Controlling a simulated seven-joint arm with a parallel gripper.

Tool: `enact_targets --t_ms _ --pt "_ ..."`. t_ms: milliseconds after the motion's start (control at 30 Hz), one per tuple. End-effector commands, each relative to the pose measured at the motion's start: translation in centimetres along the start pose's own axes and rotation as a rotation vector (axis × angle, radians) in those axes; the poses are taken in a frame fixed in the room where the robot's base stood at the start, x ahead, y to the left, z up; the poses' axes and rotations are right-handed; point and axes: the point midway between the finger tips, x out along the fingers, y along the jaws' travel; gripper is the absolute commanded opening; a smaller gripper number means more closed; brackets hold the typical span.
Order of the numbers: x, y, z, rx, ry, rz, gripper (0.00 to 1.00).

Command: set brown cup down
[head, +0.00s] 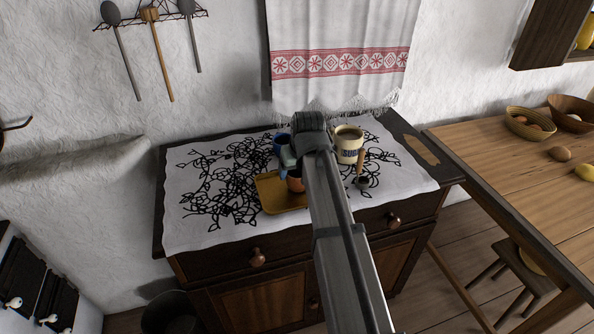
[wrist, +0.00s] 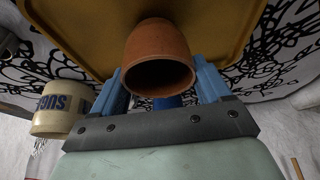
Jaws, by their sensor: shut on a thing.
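The brown cup (head: 295,185) shows partly from behind my arm in the head view, over the mustard-yellow tray (head: 270,203). In the wrist view the cup (wrist: 158,50) sits between the two blue fingers of my gripper (wrist: 160,80), with its open mouth facing the camera and its base toward the tray (wrist: 90,35). My gripper is shut on the cup. I cannot tell whether the cup's base touches the tray. In the head view my gripper (head: 290,160) is partly hidden by my own wrist.
The cream sugar canister (head: 348,147) stands close on the right, with a wooden-handled ladle (head: 361,170) beside it. A blue mug (head: 281,142) is behind my gripper. The left half of the patterned cloth (head: 190,225) is clear. A wooden table (head: 510,160) stands at the right.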

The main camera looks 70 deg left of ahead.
Motion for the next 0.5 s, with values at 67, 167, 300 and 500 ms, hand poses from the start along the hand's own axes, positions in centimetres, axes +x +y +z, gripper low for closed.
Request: enact_targets --t_ms 67,167,300,500 --pt "0.45 -0.01 0.22 0.000 0.000 0.000 0.43" --pt "0.45 -0.01 0.18 0.000 0.000 0.000 0.43" --pt "0.45 0.00 0.18 0.000 0.000 0.000 0.43" --pt "0.70 0.00 0.30 0.000 -0.001 0.000 0.82"
